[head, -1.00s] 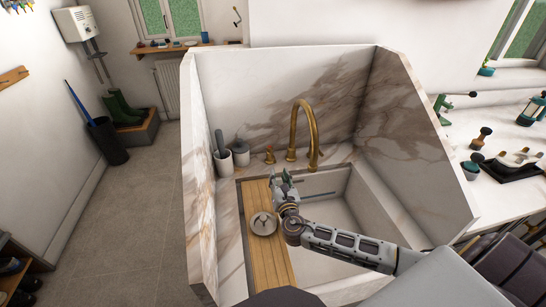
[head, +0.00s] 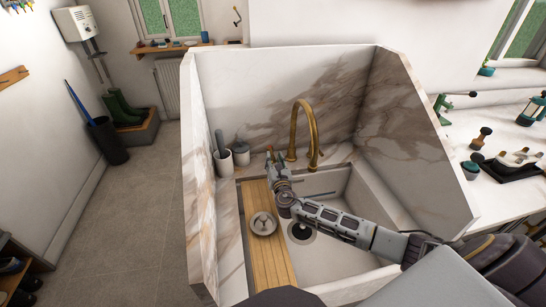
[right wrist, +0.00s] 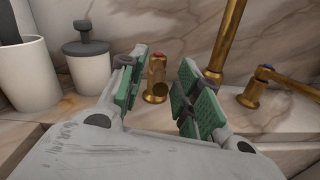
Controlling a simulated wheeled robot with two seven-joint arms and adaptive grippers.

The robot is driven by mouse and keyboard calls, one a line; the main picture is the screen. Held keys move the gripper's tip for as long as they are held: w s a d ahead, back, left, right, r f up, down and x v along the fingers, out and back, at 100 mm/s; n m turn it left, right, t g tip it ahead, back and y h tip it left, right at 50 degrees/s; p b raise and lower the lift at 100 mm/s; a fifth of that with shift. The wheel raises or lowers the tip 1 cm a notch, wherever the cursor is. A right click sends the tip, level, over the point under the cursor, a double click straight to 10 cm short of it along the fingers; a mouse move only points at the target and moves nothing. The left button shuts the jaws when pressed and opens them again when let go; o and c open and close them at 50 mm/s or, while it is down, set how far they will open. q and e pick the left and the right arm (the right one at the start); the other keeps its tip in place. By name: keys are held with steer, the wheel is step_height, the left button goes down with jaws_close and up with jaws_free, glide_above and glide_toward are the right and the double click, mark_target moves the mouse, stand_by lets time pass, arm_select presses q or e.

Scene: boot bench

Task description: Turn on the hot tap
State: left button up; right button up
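The brass hot tap handle (right wrist: 156,70) with a red mark on top stands behind the sink, left of the tall spout. In the right wrist view its short lever seems to point towards the camera. My right gripper (right wrist: 162,78) is open, its green-padded fingers either side of the handle in the picture; I cannot tell whether they touch it. In the head view my right gripper (head: 275,162) is at the sink's back ledge and partly hides the handle. The curved brass spout (head: 294,125) rises just right. My left gripper is not in view.
A blue-marked brass handle (right wrist: 254,92) stands right of the spout. A white cup with a dark brush (head: 223,160) and a lidded jar (head: 241,153) stand left. A wooden board (head: 262,265) with a round metal piece lies across the sink. High marble walls enclose the sink.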

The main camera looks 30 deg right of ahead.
mark_target(272, 155)
steer(key=shift+x, duration=0.85)
steer(key=shift+w, duration=0.3)
steer(key=shift+w+d, duration=0.15)
steer(key=shift+w, duration=0.15)
steer(key=c, duration=0.7)
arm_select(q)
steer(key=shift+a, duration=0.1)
arm_select(e)
jaws_close()
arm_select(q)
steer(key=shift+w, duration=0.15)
